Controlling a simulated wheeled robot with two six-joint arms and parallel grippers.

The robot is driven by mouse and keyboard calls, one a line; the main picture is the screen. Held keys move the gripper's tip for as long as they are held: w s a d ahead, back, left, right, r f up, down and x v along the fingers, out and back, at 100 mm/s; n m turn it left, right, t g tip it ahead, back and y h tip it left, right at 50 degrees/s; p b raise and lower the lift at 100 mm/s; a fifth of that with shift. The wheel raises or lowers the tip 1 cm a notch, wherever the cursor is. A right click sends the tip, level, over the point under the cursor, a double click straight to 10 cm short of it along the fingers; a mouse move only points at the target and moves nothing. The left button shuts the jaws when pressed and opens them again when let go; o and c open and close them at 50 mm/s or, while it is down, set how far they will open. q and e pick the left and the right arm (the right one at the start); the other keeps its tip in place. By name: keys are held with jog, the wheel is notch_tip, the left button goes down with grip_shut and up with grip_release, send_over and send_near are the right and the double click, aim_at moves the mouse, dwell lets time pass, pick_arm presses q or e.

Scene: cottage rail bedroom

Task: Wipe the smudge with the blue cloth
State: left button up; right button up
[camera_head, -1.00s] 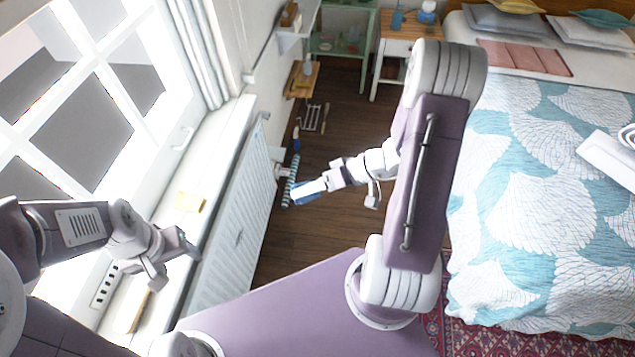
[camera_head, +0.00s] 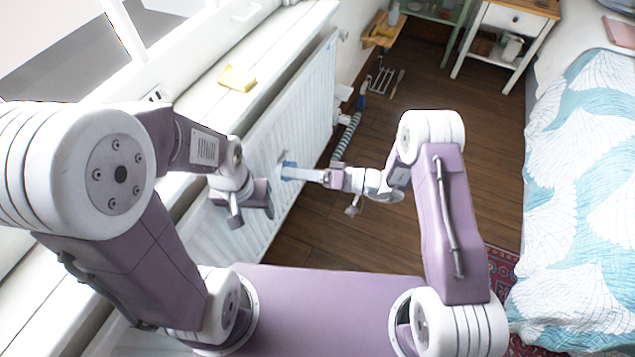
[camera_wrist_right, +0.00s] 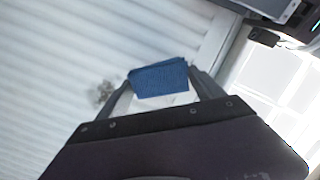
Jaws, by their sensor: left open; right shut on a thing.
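The blue cloth (camera_head: 288,171) is pinched in my right gripper (camera_head: 296,173), which reaches left to the front of the white ribbed radiator (camera_head: 312,112). In the right wrist view the folded cloth (camera_wrist_right: 160,77) sits between the fingertips (camera_wrist_right: 165,84). A grey smudge (camera_wrist_right: 105,92) shows on the radiator's face just left of the cloth, apart from it in the picture. I cannot tell whether the cloth touches the radiator. My left gripper (camera_head: 253,212) is open and empty near the radiator's near end.
A yellow sponge (camera_head: 237,78) lies on the white window sill (camera_head: 270,52). A striped roll (camera_head: 346,138) is beyond my right gripper by the radiator. The bed (camera_head: 585,190) stands at the right. The wooden floor (camera_head: 435,95) between is mostly clear.

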aim_at(272, 173)
notch_tip(272, 173, down, 11)
jog(key=w+d+m+t+b, duration=0.1)
jog(key=w+m+t+b, duration=0.2)
jog(key=t+b, duration=0.1)
pick_arm(q)
notch_tip(272, 173, down, 8)
jog(key=b, duration=0.1)
jog(key=shift+f+b, duration=0.2)
jog(key=shift+b, duration=0.15)
pick_arm(e)
jog(key=shift+x, duration=2.8)
jog(key=shift+s, duration=0.2)
pick_arm(q)
jog(key=shift+f+b, duration=0.45)
jog(key=shift+f, duration=0.05)
pick_arm(e)
jog(key=shift+x, duration=1.1)
